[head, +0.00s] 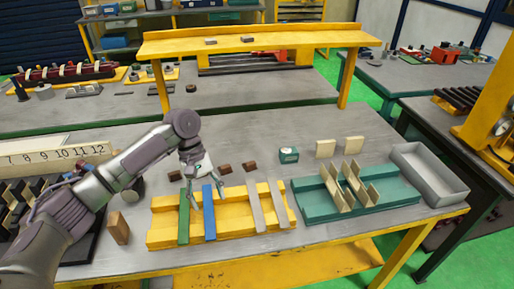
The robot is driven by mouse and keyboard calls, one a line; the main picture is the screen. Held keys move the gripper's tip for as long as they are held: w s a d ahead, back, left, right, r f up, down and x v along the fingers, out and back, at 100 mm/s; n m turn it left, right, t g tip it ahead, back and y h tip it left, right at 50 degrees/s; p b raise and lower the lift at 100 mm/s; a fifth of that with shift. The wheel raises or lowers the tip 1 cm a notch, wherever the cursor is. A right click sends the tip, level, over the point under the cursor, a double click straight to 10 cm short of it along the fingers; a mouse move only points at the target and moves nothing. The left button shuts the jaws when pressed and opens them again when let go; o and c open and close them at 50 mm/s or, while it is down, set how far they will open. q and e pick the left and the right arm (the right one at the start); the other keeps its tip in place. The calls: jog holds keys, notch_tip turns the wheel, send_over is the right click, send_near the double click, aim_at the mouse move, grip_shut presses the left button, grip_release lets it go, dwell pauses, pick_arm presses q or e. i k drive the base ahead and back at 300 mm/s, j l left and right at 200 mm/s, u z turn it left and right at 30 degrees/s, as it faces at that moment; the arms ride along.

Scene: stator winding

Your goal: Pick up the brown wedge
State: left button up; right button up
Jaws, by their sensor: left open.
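Several small dark brown blocks lie in a row behind the yellow tray (270,226), among them one at the right end (249,167) and one beside it (224,168). A larger lighter brown block (118,227) stands upright to the left of the tray. I cannot tell which brown piece is the wedge. My right gripper is out of view.
The tray also holds a green strip (184,218) and two grey strips (257,208). A teal tray (318,207) with tan pieces and a grey open bin (430,172) stand at the right. A small green-and-white box (289,155) sits behind. A yellow shelf (255,40) spans the back.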

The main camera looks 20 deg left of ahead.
aim_at(248, 166)
jog(key=i, duration=1.05)
